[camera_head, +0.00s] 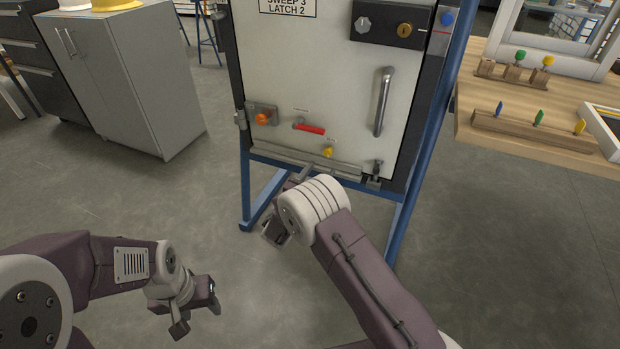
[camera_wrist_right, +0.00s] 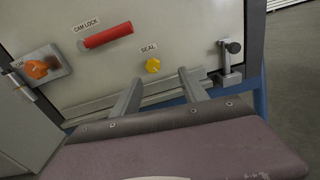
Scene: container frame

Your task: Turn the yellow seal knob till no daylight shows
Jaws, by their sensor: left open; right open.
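The yellow seal knob (camera_head: 328,152) sits low on the pale door panel (camera_head: 340,90) in the head view. In the right wrist view the knob (camera_wrist_right: 153,65) is under a "SEAL" label. My right gripper (camera_wrist_right: 158,88) is open and empty, its two fingers pointing at the panel just below and to either side of the knob, apart from it as far as I can tell. In the head view my right arm hides most of that gripper. My left gripper (camera_head: 198,318) is open and empty, low over the floor at the left. A metal strip (camera_wrist_right: 90,108) runs along the door's bottom edge; I cannot tell whether daylight shows there.
A red cam lock handle (camera_head: 309,128), an orange knob (camera_head: 262,118), a vertical grey handle (camera_head: 383,101) and a corner latch (camera_head: 374,174) surround the knob. Blue frame legs (camera_head: 266,199) stand below. A wooden bench (camera_head: 535,122) is right, a grey cabinet (camera_head: 140,90) left.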

